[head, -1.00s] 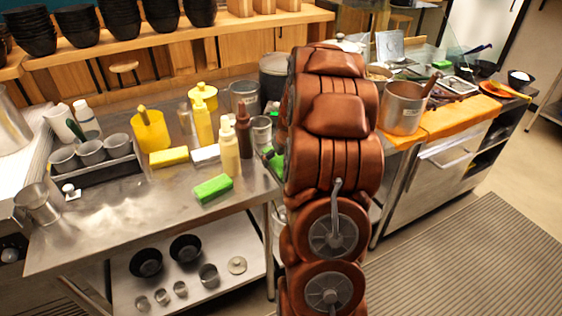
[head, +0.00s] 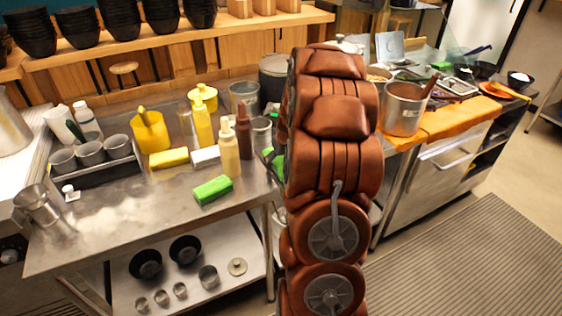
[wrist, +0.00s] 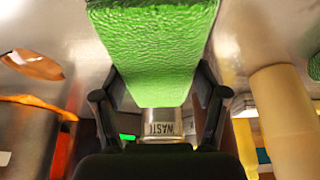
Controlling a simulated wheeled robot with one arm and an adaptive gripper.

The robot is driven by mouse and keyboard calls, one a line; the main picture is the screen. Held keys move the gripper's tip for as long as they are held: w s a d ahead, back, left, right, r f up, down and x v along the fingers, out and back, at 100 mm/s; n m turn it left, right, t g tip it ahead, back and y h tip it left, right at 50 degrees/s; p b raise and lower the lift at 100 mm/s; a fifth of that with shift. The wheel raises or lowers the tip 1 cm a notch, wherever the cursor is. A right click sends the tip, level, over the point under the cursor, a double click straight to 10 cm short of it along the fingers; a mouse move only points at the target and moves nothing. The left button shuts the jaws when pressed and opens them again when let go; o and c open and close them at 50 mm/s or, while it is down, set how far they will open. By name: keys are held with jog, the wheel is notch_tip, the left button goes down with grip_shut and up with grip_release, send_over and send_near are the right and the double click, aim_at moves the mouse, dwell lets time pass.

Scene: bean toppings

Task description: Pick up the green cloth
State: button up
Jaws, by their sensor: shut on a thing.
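The green cloth (wrist: 153,50) has a bumpy, textured surface and fills the top middle of the wrist view. My gripper (wrist: 158,88) is shut on it, with one black finger at each side of the cloth. In the head view my brown arm hides the gripper and most of what it holds. A bit of green (head: 278,166) shows at the arm's left edge, and I cannot tell for sure that it is the cloth. A separate bright green block (head: 213,190) lies on the steel table.
The steel table (head: 130,220) holds a yellow sponge (head: 168,157), a white block (head: 205,155), a yellow container (head: 150,132) and several bottles. A tan bottle (wrist: 285,120) is close at the right in the wrist view. A pot (head: 403,108) and orange cloth (head: 460,118) stand right of my arm.

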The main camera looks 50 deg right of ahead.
aim_at(282, 160)
jog(key=shift+r, duration=0.65)
jog(key=shift+b+v, duration=0.75)
jog(key=shift+v, duration=0.35)
jog(key=s+d+r+b, duration=0.1)
jog(key=s+b, duration=0.2)
jog(key=s, duration=1.2)
jog(key=shift+d+r, duration=0.2)
jog(key=shift+r, duration=0.05)
jog(key=shift+s, duration=0.1)
